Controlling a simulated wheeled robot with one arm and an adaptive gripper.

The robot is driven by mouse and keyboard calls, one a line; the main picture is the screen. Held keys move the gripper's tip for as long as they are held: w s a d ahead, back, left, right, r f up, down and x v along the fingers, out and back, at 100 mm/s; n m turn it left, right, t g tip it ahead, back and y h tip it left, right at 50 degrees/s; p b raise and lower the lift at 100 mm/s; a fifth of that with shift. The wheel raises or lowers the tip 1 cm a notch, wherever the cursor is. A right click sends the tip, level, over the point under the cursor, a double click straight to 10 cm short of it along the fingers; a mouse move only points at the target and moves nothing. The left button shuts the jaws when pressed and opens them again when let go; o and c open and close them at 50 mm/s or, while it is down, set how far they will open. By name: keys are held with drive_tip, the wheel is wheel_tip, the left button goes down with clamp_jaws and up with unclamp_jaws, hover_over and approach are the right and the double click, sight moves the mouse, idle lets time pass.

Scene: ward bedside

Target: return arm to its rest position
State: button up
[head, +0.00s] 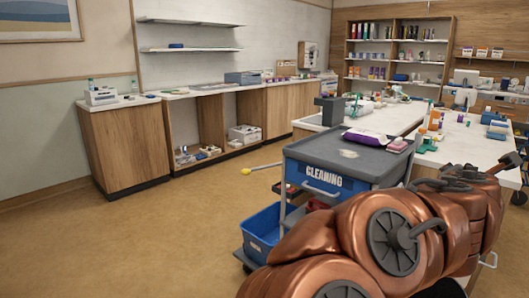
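My copper-coloured arm fills the lower right of the head view, with its large rounded links and dark joint caps close to the camera. My gripper cannot be made out in this view. The arm hides part of the grey-topped cleaning cart (322,180) behind it. I cannot tell whether the arm touches the cart. A white and purple pack (364,136) and a small pink-topped item (397,146) lie on the cart's top.
A blue bin (262,231) sits low on the cart. White-topped tables (468,147) with bottles and boxes stand behind it at the right. Wooden counters (125,149) line the left and back walls. The brown floor (130,240) at left is clear.

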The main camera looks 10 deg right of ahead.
drive_tip(key=s+a+f+m+g+y, duration=0.2)
drive_tip(key=s+a+f+m+g, duration=0.2)
drive_tip(key=a+f+m, duration=0.4)
drive_tip(key=s+a+f+m+g+y, duration=0.2)
drive_tip(key=s+a+f+m+g, duration=0.15)
drive_tip(key=a+f+m, duration=0.45)
drive_tip(key=s+a+f+m+g+y, duration=0.1)
drive_tip(key=s+a+f+g+y, duration=0.1)
drive_tip(key=s+a+f, duration=0.3)
drive_tip(key=s+a+f+g+y, duration=0.2)
drive_tip(key=s+a+y, duration=0.1)
drive_tip(key=a, duration=0.5)
drive_tip(key=s+a+f+m+g+y, duration=0.1)
drive_tip(key=s+a+f+g+y, duration=0.1)
drive_tip(key=s+a+f, duration=0.3)
wheel_tip(320, 180, up, 24)
drive_tip(key=s+a+t+p, duration=0.1)
drive_tip(key=p, duration=2)
drive_tip(key=shift+a+p, duration=0.2)
drive_tip(key=shift+p, duration=0.1)
drive_tip(key=shift+s+d+f, duration=0.1)
drive_tip(key=shift+s, duration=0.05)
